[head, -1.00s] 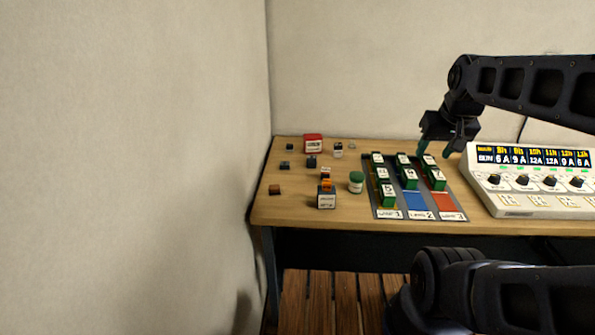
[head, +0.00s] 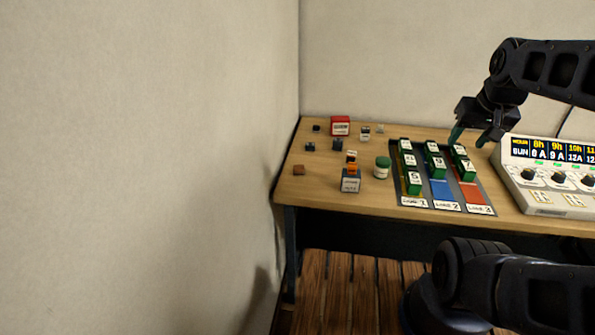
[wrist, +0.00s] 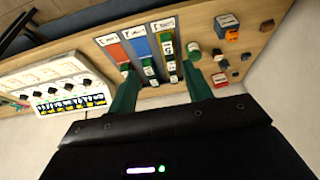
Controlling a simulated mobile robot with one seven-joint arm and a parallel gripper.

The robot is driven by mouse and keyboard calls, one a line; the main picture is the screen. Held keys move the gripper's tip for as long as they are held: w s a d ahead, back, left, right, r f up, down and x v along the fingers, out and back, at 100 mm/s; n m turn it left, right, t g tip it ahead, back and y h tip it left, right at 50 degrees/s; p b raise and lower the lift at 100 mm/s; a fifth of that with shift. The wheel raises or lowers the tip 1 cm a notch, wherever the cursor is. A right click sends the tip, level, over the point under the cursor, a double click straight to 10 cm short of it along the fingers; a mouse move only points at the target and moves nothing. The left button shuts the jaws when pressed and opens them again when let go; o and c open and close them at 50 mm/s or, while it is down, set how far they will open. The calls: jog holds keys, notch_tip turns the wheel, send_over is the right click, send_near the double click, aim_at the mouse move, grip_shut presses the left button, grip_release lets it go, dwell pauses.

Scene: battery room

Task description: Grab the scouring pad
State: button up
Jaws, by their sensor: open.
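A small rust-brown block (head: 299,169) lies near the left end of the wooden table. It may be the scouring pad, but it is too small to be sure. It also shows at the upper right of the wrist view (wrist: 267,25). My gripper (head: 469,137) is open, with green fingers pointing down near the back of the lane board, well to the right of the brown block. In the wrist view my gripper (wrist: 161,72) shows nothing held between its fingers.
A three-lane board (head: 443,207) holds several green blocks. A green jar (head: 382,167), an orange-topped grey block (head: 351,181), a red box (head: 340,126) and small dark blocks stand left of it. A charger panel (head: 550,180) is at right. A wall borders the table's left end.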

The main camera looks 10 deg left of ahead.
jog(key=shift+o, duration=0.2)
jog(key=o, duration=0.4)
